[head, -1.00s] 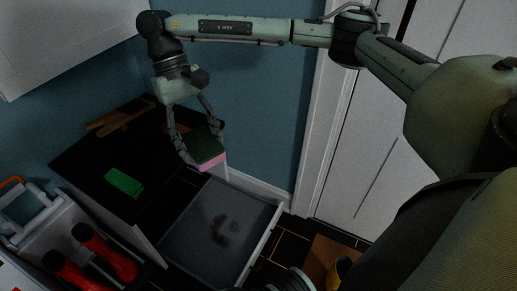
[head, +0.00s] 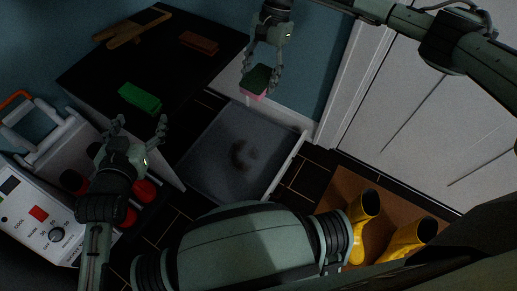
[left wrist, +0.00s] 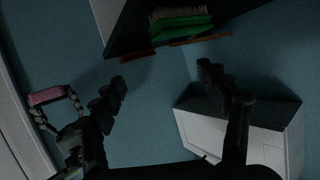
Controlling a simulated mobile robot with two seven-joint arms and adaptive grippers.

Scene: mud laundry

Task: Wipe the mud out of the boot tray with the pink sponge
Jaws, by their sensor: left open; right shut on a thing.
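The pink sponge (head: 254,82), with a dark green top, is held in my right gripper (head: 261,80), above the far edge of the boot tray. The sponge also shows at the left of the left wrist view (left wrist: 46,96). The grey boot tray (head: 205,165) lies on the floor in the middle of the head view, with a dark brown mud smear (head: 243,154) in it. My left gripper (head: 139,122) is open and empty, left of the tray, near the front of the black counter. Its fingers also show in the left wrist view (left wrist: 175,85).
The black counter (head: 165,55) holds a green brush (head: 139,97), a brown brush (head: 199,42) and a wooden item (head: 131,29). Red boots (head: 143,190) are partly hidden by my left arm. Yellow boots (head: 402,241) stand on a brown mat (head: 341,188). A white door is at right.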

